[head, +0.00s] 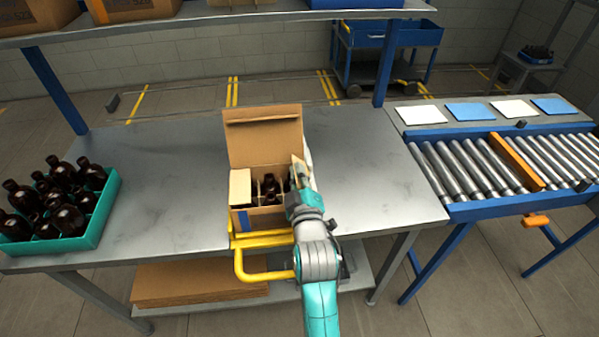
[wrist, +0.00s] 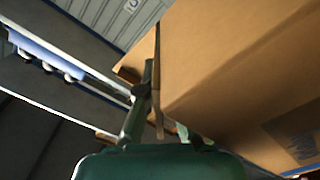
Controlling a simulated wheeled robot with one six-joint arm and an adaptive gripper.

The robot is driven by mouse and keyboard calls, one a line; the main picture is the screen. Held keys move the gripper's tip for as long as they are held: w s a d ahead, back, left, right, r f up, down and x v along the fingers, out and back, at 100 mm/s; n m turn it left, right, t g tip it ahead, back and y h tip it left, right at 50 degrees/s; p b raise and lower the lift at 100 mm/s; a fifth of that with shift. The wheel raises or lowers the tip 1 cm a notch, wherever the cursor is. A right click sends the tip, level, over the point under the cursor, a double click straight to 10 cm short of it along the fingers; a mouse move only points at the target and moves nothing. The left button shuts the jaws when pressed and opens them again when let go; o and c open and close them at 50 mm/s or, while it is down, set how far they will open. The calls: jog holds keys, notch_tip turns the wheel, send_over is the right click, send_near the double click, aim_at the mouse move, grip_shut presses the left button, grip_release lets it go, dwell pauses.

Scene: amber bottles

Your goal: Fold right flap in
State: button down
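An open cardboard box (head: 265,218) stands on the metal table, with dark bottles (head: 268,186) in its divided inside. Its back flap (head: 263,140) stands upright, and its left flap (head: 240,187) lies over the left part of the opening. The right flap (head: 299,168) is raised at the right side, partly hidden by my gripper (head: 297,175). In the wrist view, my gripper (wrist: 163,118) has one finger left of a thin cardboard edge (wrist: 157,90); the other finger is mostly hidden. I cannot tell whether it grips the flap. The box wall (wrist: 245,75) fills the right side.
A yellow frame (head: 262,240) is at the table's front edge before the box. A teal crate (head: 98,215) of bottles sits at left. A roller conveyor (head: 500,165) is at right. The table (head: 375,185) is bare right of the box.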

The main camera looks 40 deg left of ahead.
dwell(0.4)
jog(key=c, duration=1.3)
grip_release()
jog(key=shift+c, duration=0.2)
jog(key=shift+s+d, duration=0.1)
jog(key=v, duration=1.1)
jog(key=shift+s+d, duration=0.25)
jog(key=shift+d, duration=0.05)
